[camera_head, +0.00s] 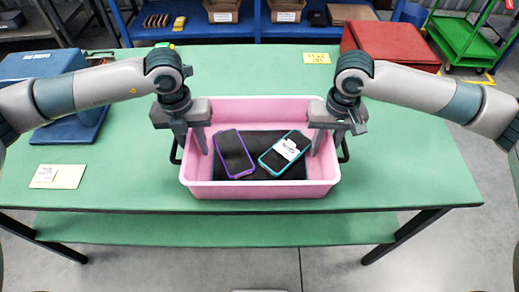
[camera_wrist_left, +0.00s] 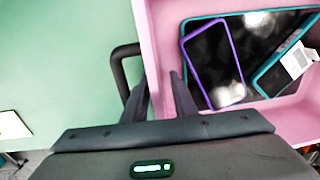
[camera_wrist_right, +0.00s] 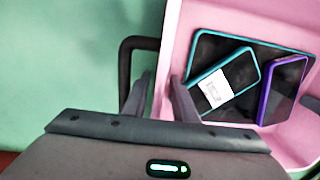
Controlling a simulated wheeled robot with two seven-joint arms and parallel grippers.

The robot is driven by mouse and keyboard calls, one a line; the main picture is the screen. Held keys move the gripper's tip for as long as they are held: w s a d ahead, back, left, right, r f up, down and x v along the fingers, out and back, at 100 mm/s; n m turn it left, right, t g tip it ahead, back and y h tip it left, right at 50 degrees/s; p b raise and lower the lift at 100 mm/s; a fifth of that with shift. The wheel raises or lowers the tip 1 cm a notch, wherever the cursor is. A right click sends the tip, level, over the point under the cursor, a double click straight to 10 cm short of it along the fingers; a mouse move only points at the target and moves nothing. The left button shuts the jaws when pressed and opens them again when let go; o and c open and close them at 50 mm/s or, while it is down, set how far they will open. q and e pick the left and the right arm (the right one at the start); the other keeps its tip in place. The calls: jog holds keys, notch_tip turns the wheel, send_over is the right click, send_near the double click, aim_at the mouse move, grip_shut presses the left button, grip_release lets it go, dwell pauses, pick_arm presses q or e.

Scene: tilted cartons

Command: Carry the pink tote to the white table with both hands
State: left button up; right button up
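The pink tote (camera_head: 260,191) sits on the green table (camera_head: 420,170). It holds a purple-edged phone (camera_head: 233,153), a teal-edged phone with a white label (camera_head: 285,152), and a larger dark tablet under them. My left gripper (camera_head: 192,142) is at the tote's left wall, one finger inside and one outside; the left wrist view shows pink wall between its fingers (camera_wrist_left: 160,92). My right gripper (camera_head: 326,140) straddles the right wall the same way, with a gap between its fingers (camera_wrist_right: 160,90). Black handles (camera_wrist_left: 124,70) (camera_wrist_right: 128,70) stick out from both sides. No white table is in view.
A blue object (camera_head: 60,100) stands on the table's left, with a paper note (camera_head: 57,176) in front. A red box (camera_head: 390,43) is at the back right. Blue shelving with cartons (camera_head: 222,10) and a green cart (camera_head: 470,38) stand behind. Table surface beside the tote is clear.

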pick_arm(q)
grip_shut()
pick_arm(e)
grip_shut()
pick_arm(q)
jog(key=shift+w+r, duration=0.1)
jog(key=shift+r, duration=0.05)
pick_arm(e)
jog(key=shift+w+r, duration=0.1)
jog(key=shift+r, duration=0.05)
dwell(0.8)
